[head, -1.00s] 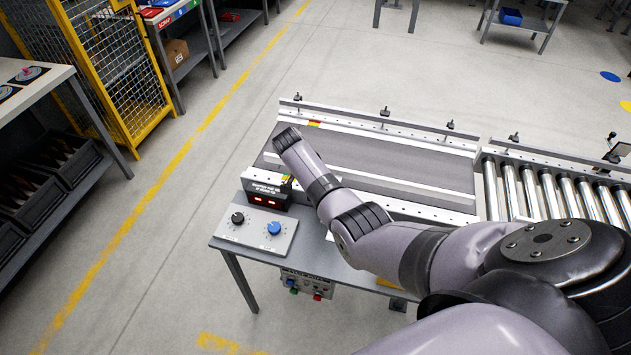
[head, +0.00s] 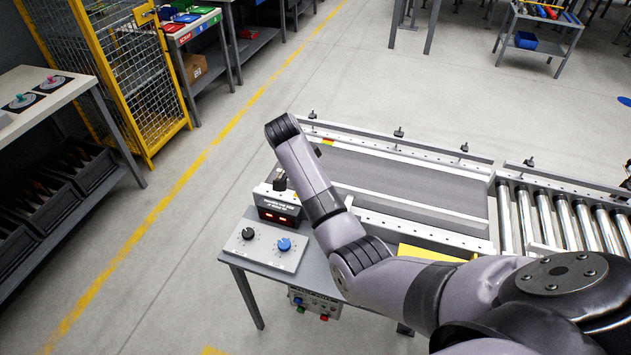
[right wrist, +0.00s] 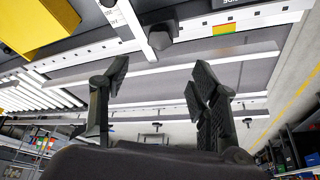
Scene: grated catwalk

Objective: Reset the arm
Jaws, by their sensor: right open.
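My right arm (head: 400,285) comes in from the lower right of the head view and bends up over the near end of the conveyor (head: 400,182). My right gripper is hidden behind its wrist in the head view. In the right wrist view the right gripper (right wrist: 160,72) has its two dark fingers spread wide apart, with nothing between them. The conveyor's rails show beyond the fingers there. My left gripper is in neither view.
A control panel with a black knob (head: 248,233) and a blue knob (head: 284,244) sits at the table's near-left corner, by a red-lit display box (head: 277,209). A yellow piece (head: 428,253) lies partly behind my arm. Metal rollers (head: 560,215) adjoin the conveyor.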

